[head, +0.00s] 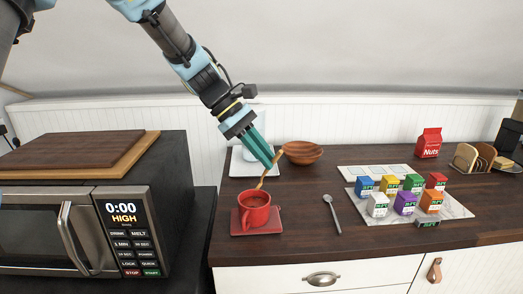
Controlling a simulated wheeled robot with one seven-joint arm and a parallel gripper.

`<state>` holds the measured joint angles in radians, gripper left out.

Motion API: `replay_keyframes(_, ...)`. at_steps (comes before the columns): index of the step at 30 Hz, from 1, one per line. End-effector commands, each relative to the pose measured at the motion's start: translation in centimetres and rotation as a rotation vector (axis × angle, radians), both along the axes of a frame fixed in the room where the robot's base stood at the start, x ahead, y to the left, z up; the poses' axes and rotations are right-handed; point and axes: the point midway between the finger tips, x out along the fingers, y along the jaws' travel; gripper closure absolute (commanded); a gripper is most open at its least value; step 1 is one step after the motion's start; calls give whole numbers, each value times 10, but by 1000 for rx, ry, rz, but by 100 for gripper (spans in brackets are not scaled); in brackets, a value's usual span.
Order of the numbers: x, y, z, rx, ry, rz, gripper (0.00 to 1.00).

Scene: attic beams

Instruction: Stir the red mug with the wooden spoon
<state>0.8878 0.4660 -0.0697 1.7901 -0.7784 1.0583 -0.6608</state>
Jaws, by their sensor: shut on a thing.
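The red mug (254,212) stands upright on a red square coaster (240,226) near the front left of the dark wooden counter. My gripper (274,163) comes down from the upper left and is shut on the wooden spoon (266,177). The spoon slants down to the left, with its lower end at the mug's opening. The mug's rim and my view angle hide how deep the spoon's tip sits, and I cannot tell whether it touches the mug's wall.
A metal spoon (332,214) lies right of the mug. A wooden bowl (304,153) stands behind. Several coloured cartons (405,203) stand on a marble board at right. A microwave (60,232) with wooden boards on top is at left. Bread slices and a red Nuts bag (428,143) stand back right.

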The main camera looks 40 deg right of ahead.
Motion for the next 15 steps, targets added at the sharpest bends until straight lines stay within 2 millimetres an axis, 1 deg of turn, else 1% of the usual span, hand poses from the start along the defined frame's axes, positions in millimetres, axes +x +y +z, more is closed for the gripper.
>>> replay_keyframes(3,-8,1,-11,-1,0,-1,100)
replay_keyframes(10,-21,4,-25,0,-1,-1,100)
replay_keyframes(15,-10,2,-35,0,-1,2,100)
